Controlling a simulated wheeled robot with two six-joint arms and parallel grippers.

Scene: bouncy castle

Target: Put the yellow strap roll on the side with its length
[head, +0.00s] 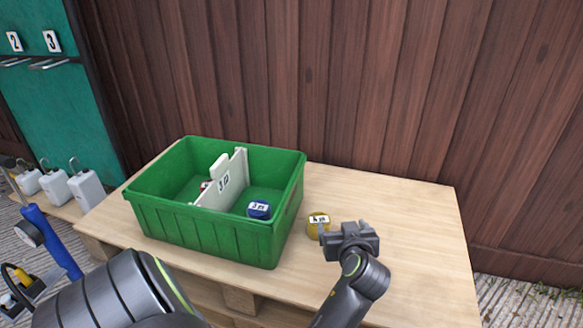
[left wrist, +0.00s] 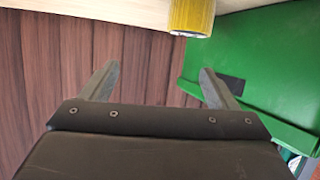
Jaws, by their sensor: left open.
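The yellow strap roll (head: 318,226) stands on the wooden table, just right of the green crate. Its white label seems to start with a 4; the rest is too small to be sure. My left gripper (head: 345,238) is just right of the roll, open and empty. In the left wrist view the roll (left wrist: 191,16) is beyond the open fingers (left wrist: 160,70), not between them. The green crate (head: 205,225) has a white divider (head: 222,184) with a label that seems to start with a 3. A blue roll (head: 259,210), label starting with 3, lies on its right side.
Part of a red thing (head: 205,186) shows left of the divider. The table (head: 400,215) is clear on the right. A wooden wall (head: 380,90) stands behind. White weights (head: 85,187) and a blue tool (head: 50,240) are at the left.

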